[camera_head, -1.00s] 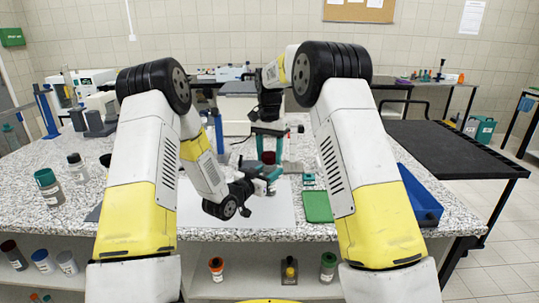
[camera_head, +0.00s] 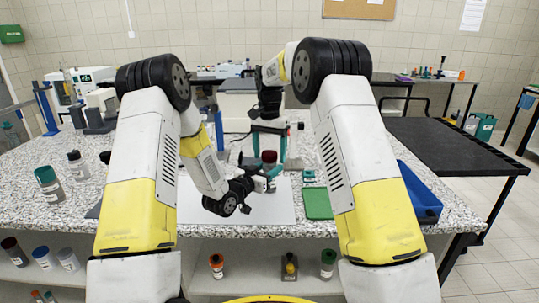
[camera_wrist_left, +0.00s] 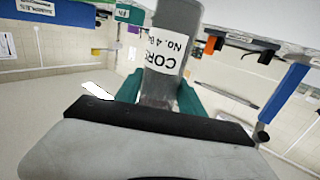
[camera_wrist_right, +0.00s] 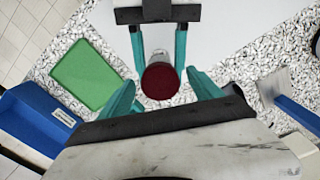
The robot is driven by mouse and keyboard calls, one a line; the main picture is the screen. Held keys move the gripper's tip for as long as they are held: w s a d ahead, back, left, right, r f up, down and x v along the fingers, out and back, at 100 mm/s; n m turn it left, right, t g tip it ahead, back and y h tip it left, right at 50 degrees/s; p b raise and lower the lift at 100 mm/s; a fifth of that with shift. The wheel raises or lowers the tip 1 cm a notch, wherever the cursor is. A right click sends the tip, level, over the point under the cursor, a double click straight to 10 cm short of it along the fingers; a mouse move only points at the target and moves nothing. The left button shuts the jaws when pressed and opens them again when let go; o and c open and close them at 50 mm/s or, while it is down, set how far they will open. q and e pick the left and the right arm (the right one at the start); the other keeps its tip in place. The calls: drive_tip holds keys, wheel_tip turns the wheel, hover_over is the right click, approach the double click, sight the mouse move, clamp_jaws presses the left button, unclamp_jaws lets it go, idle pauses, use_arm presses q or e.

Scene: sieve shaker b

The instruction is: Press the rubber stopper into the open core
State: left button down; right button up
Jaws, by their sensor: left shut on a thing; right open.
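The core (camera_wrist_left: 168,50) is a grey cylinder with a white printed label. My left gripper (camera_wrist_left: 160,82) is shut on it, and the core stands roughly upright above the table in the head view (camera_head: 270,170). The dark red round rubber stopper (camera_wrist_right: 161,82) is at the core's top end. It also shows in the head view (camera_head: 269,156). I cannot tell how deep it sits. My right gripper (camera_wrist_right: 160,76) points down from above, open, with one finger on each side of the stopper and gaps between. The core's mouth is hidden beneath the stopper.
A white mat (camera_head: 240,212) lies below on the speckled table. A green pad (camera_head: 318,203) and a blue tray (camera_head: 417,194) are to the right. Capped bottles (camera_head: 48,186) stand at the left. Several more containers are on the shelf below the front edge.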

sight(270, 153)
use_arm(q)
drive_tip(key=c, duration=0.6)
unclamp_jaws()
use_arm(e)
wheel_tip(270, 153, up, 11)
drive_tip(key=shift+r, duration=0.2)
use_arm(q)
drive_tip(key=v, duration=0.8)
drive_tip(key=shift+d, duration=0.1)
drive_tip(key=shift+w, duration=0.1)
use_arm(e)
drive_tip(key=shift+r, duration=0.1)
